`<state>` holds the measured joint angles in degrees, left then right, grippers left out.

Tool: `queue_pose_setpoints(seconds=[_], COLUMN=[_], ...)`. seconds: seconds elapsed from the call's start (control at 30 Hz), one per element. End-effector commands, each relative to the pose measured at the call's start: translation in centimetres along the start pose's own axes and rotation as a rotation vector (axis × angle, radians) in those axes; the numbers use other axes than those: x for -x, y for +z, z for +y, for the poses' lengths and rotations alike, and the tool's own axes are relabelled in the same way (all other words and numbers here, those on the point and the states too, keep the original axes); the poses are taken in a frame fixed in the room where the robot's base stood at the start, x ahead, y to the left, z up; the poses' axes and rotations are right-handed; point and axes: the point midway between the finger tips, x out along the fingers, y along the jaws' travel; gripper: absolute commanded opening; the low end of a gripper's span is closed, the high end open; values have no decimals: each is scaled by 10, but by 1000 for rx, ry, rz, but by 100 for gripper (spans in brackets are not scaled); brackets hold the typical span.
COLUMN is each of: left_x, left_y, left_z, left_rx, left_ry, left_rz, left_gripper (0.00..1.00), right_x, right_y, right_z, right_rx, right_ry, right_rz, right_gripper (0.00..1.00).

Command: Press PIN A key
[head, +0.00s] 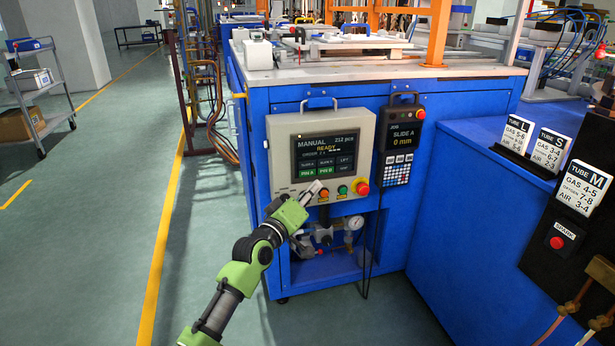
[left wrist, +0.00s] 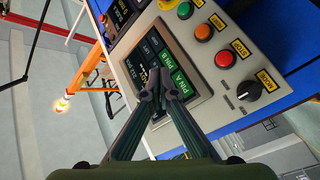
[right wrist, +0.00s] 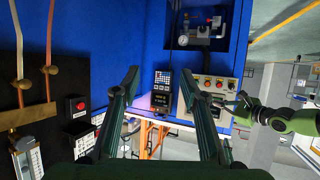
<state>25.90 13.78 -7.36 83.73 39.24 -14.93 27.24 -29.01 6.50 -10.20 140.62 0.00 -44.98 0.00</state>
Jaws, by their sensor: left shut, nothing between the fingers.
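The control panel (head: 273,146) has a dark screen reading MANUAL and READY. The PIN A key (head: 306,174) is a green label in the screen's bottom row, left of PIN B (head: 326,171). In the left wrist view PIN A (left wrist: 179,79) shows sideways beside my fingertips. My left gripper (head: 314,188) is shut and empty, its tips at the panel's lower left, near PIN A. I cannot tell whether they touch the screen. My right gripper (right wrist: 159,78) is open and empty; it shows only in the right wrist view, with the panel (right wrist: 211,86) beyond it.
Green, orange and red buttons (head: 361,187) sit below the screen, close to my left fingertips. A dark knob (left wrist: 243,91) is on the same panel. A SLIDE A keypad unit (head: 400,138) hangs to the right. Tube cards (head: 582,186) stand on the blue bench.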

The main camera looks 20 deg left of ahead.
Motion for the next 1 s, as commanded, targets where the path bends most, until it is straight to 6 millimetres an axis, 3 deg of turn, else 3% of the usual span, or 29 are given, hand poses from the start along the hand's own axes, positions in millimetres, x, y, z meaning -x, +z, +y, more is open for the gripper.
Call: queue_pose_setpoints(seconds=[0.47,1.0], left_x=[-8,-20], left_y=[-6,-13], left_z=[-8,-16], left_rx=[-1,-1], left_ry=[-1,0], left_rz=[0,-1], left_gripper=[0,0], right_x=[1,36], right_y=[-70,-144], right_z=[-9,-18], right_rx=[-2,-11], right_ry=[-19,-42], right_rz=[322,709], right_gripper=[40,40])
